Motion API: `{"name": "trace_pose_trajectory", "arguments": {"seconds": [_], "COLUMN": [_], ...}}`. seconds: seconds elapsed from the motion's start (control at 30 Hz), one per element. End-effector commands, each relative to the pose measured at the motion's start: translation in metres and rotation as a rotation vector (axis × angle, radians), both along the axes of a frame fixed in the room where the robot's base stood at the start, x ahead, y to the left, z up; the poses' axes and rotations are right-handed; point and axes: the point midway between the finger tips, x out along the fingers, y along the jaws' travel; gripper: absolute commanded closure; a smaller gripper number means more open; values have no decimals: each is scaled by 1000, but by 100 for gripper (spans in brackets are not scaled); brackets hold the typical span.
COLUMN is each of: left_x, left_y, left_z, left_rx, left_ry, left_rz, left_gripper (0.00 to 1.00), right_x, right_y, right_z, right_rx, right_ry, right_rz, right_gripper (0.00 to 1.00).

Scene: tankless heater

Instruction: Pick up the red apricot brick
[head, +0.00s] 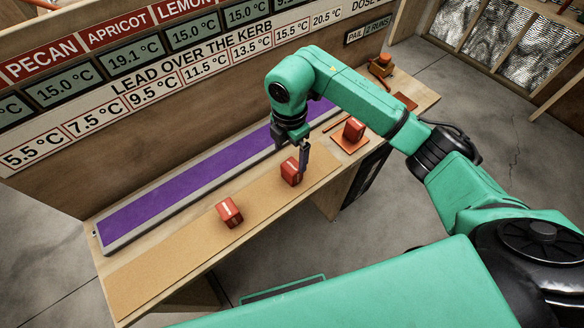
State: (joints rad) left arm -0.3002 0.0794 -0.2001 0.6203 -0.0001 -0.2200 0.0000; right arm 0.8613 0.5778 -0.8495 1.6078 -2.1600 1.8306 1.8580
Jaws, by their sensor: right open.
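Three red bricks with small pale labels stand on the bench. The labels are too small to read, so I cannot tell which is the apricot brick. One red brick (229,212) stands on the tan strip. A second red brick (290,173) stands farther right on the strip, directly under my right gripper (297,162). A third red brick (354,129) is on a small orange pad (346,145). My right gripper is open and points down, with one dark finger beside the second brick's right side. The other finger is hard to make out. My left gripper is out of view.
A long purple strip (180,190) in a grey frame runs behind the tan strip (170,262). A wooden back panel carries temperature signs (165,80). An orange device (381,65) stands at the bench's far right. The tan strip's near left part is clear.

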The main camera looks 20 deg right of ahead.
Motion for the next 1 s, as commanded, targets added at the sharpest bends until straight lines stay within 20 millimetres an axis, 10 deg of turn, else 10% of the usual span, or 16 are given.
{"name": "trace_pose_trajectory", "arguments": {"seconds": [0.57, 0.8, 1.0], "left_x": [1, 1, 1], "left_y": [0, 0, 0], "left_z": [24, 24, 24], "left_rx": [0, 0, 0], "left_ry": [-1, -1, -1], "left_rz": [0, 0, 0], "left_gripper": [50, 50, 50], "right_x": [-4, -4, -4], "right_y": [-4, -3, -3], "right_z": [-59, -59, -58], "right_rx": [2, 3, 4], "right_ry": [-2, -2, -3], "right_rz": [3, 3, 4], "right_gripper": [3, 94, 100]}}
